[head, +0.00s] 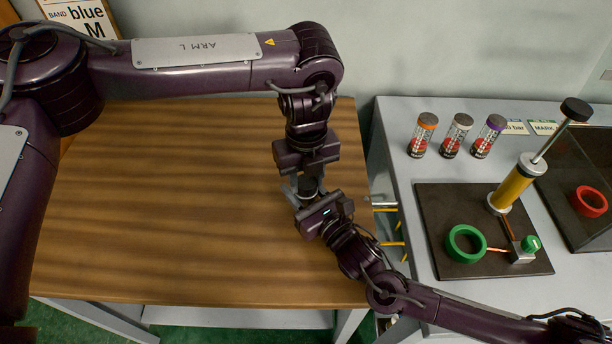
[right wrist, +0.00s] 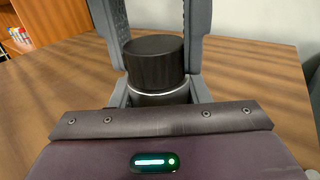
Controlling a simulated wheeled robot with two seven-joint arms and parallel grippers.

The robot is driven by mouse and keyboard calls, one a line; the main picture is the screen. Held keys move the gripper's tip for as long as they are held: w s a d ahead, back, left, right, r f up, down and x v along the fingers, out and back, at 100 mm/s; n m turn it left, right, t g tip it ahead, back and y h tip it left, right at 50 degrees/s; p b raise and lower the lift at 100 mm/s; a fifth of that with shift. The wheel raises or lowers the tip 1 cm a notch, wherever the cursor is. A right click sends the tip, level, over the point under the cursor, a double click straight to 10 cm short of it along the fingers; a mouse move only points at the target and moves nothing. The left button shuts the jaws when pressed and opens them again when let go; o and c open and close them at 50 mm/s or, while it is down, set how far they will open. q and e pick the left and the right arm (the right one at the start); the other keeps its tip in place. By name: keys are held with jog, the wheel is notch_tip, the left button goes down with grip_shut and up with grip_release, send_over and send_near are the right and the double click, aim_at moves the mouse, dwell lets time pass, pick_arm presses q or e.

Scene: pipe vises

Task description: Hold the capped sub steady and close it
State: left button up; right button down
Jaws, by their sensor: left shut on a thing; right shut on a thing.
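The capped sub (head: 311,185) is a short dark cylinder between my two grippers over the wooden table in the head view. In the right wrist view the sub (right wrist: 154,62) shows a wide black upper part, with a thin silver line between it and the dark part below. My left gripper (head: 306,178) comes down from the back and is shut on the sub. My right gripper (head: 309,198) comes from the front right and is shut on the sub too. The fingers and wrists hide much of the sub; I cannot tell whether the cap is fully closed.
The wooden table (head: 170,220) is clear around the grippers. The grey bench (head: 393,118) on the right carries several canisters (head: 459,136), a dark mat (head: 440,205) with a yellow pump (head: 513,184) and a green ring (head: 450,244), and a red ring (head: 589,202).

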pick_arm(q)
jog(key=m, duration=0.6)
jog(key=shift+m, duration=0.4)
jog(key=m, duration=0.7)
jog(key=shift+m, duration=0.3)
jog(key=o, duration=1.1)
jog(key=shift+o, duration=0.2)
jog(key=shift+r, duration=0.1)
notch_tip(320, 180, up, 12)
pick_arm(e)
jog(key=c, duration=0.7)
grip_release()
